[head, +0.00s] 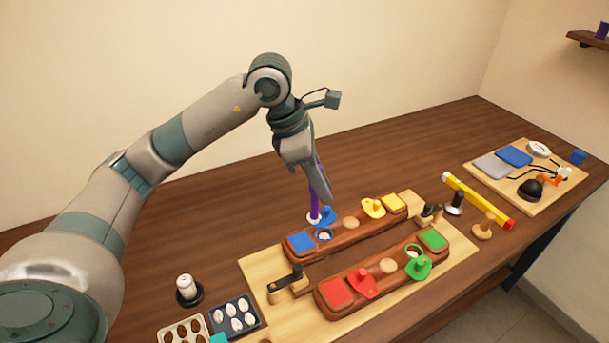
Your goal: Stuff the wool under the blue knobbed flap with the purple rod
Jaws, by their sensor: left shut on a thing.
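My left gripper (318,190) is shut on the purple rod (315,204) and holds it steeply above the rear red-brown bar (345,233). The rod's lower end is at a small white bit (313,220), just left of the blue knobbed flap (328,217); I cannot tell whether they touch. In front of the flap, white stuff, perhaps wool (324,236), shows in a blue-rimmed opening on the bar. The blue square pad (300,242) lies left of it. My right gripper is not in view.
The front bar (340,299) carries red and green flaps. A yellow flap (374,207) is on the rear bar. A tray of white pieces (234,316) stands front left. A yellow tube (478,200) and a loaded board (560,185) lie right. The back left table is clear.

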